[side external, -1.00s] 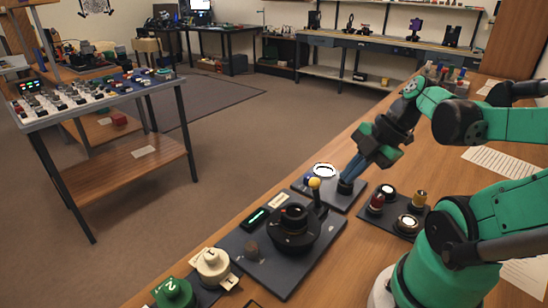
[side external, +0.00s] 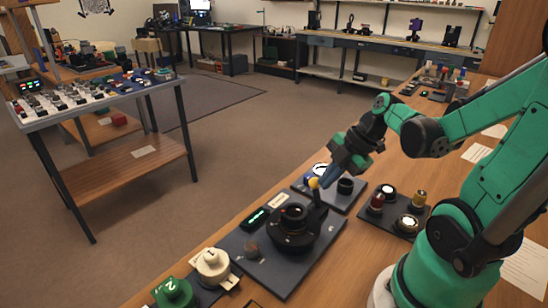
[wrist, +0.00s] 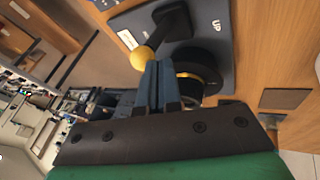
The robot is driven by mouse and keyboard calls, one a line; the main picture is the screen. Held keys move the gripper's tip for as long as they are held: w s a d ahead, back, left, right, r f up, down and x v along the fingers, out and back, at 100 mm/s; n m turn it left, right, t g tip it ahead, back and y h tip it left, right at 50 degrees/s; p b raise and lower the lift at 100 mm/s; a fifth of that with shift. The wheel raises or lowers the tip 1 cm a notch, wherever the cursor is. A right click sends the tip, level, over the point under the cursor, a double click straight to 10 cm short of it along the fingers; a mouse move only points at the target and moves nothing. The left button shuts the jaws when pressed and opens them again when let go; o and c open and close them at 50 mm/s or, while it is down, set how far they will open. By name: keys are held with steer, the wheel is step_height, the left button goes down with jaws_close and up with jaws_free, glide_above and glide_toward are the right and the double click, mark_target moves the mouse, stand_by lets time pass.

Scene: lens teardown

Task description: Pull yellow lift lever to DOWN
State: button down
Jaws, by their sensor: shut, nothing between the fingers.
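The lift lever has a yellow ball knob (side external: 313,183) on a dark arm, standing at the right side of the black lens unit on its dark base plate (side external: 282,270). In the wrist view the yellow knob (wrist: 143,58) is just left of my fingertips, and its black arm (wrist: 166,30) runs up and right. An "UP" label (wrist: 216,26) is on the plate nearby. My gripper (side external: 326,183) is shut and empty, its blue fingers right beside the knob. I cannot tell if they touch it. No DOWN label is readable.
A black cylinder (side external: 345,186) and a white ring (side external: 319,169) are on a plate behind the lever. A button panel (side external: 395,222) is to the right. White (side external: 212,266) and green (side external: 174,292) knobs are at the front left, near the table edge.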

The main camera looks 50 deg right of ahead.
steer(key=shift+w+g, duration=1.15)
steer(key=shift+g, duration=0.25)
steer(key=shift+s, duration=0.15)
